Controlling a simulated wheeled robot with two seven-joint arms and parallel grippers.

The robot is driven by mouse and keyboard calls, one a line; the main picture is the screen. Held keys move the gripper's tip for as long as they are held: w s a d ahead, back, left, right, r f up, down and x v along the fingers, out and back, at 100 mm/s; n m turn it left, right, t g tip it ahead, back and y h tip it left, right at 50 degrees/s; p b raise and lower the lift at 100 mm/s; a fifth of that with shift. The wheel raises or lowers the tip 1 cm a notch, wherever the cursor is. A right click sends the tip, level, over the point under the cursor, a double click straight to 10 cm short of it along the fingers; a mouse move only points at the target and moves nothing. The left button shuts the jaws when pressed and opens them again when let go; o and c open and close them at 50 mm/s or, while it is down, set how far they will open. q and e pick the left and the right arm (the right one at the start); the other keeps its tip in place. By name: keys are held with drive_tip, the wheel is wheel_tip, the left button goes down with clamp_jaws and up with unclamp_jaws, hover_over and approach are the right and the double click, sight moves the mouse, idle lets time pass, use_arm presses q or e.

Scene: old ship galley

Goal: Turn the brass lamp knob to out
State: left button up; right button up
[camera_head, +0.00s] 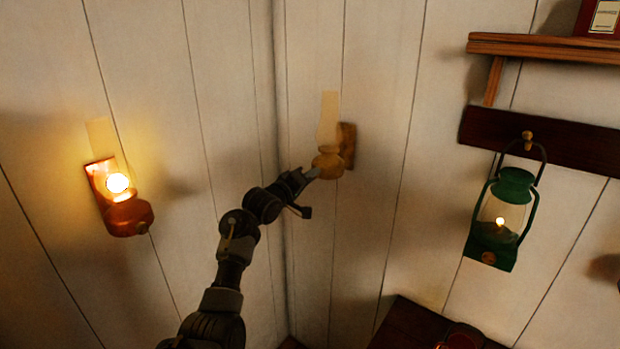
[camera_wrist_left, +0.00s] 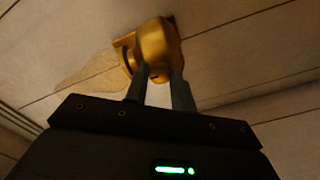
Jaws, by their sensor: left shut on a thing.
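The brass lamp (camera_head: 327,162) is fixed to a small wooden wall plate just right of the corner. Its pale glass chimney (camera_head: 328,118) shows no bright flame. My left gripper (camera_head: 314,173) reaches up to the lamp's lower front. In the left wrist view the lamp's rounded brass body (camera_wrist_left: 158,46) fills the space beyond the fingers. My left gripper (camera_wrist_left: 160,82) is shut on the small lamp knob (camera_wrist_left: 158,76) below that body. The fingers partly hide the knob, and I cannot read its setting. My right gripper is not in view.
A lit copper-coloured lamp (camera_head: 128,215) hangs on the left wall. A lit green lantern (camera_head: 510,200) hangs from a peg on a dark rail (camera_head: 585,143) at right, under a shelf (camera_head: 540,47). Dark wooden furniture (camera_head: 410,325) stands below. The wall around the brass lamp is clear.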

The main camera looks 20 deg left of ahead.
use_arm(q)
drive_tip(key=shift+d+f, duration=0.1)
drive_tip(key=shift+f, duration=0.05)
idle(0.4)
drive_tip(key=o, duration=1)
drive_tip(key=b+v, duration=0.3)
drive_tip(key=v, duration=0.8)
drive_tip(key=shift+w+d, duration=0.1)
